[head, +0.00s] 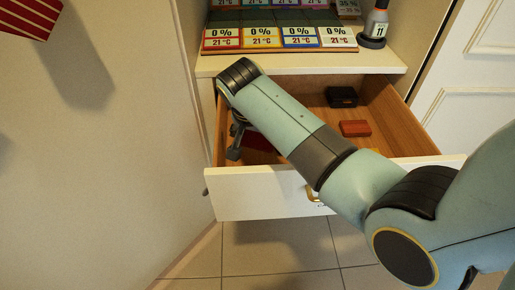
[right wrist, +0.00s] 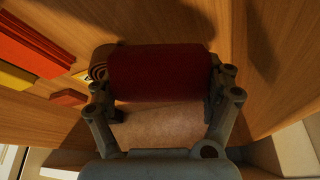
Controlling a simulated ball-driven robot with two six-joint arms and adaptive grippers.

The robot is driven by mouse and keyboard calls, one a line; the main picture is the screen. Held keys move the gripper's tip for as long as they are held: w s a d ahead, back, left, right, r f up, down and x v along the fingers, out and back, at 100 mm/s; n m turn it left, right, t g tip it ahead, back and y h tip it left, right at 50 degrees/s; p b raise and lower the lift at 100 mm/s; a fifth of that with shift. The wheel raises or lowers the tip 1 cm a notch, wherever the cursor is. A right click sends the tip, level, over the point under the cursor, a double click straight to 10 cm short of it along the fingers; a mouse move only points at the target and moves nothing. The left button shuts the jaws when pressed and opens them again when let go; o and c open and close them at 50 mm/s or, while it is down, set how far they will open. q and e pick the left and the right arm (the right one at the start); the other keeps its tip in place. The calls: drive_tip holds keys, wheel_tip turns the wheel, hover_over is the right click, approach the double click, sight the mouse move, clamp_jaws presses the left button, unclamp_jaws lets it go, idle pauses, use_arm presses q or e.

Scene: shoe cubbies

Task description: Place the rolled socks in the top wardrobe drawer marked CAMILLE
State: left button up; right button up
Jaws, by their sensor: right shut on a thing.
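The rolled socks (right wrist: 160,74) are a dark red roll with a striped spiral end, lying across the jaws in the right wrist view. My right gripper (right wrist: 162,95) is shut on them, a finger at each end. In the head view my right gripper (head: 240,143) reaches down into the left part of an open drawer (head: 250,197) with a white front and wooden inside. Whether the socks touch the drawer floor I cannot tell. No CAMILLE mark is readable. My left gripper is out of view.
The drawer also holds a black item (head: 341,97) and an orange-red box (head: 354,128), right of the gripper. The shelf (head: 300,64) above carries several labelled cards (head: 262,38) and a grey bottle (head: 375,25). My right forearm crosses over the drawer front.

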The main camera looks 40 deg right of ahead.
sight(257, 146)
wheel_tip(257, 146, down, 4)
drive_tip(key=shift+a+f+b, duration=0.1)
drive_tip(key=shift+b, duration=0.9)
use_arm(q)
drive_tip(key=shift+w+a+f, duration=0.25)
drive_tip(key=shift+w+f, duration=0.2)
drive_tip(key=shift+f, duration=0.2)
use_arm(e)
drive_tip(key=o, duration=0.9)
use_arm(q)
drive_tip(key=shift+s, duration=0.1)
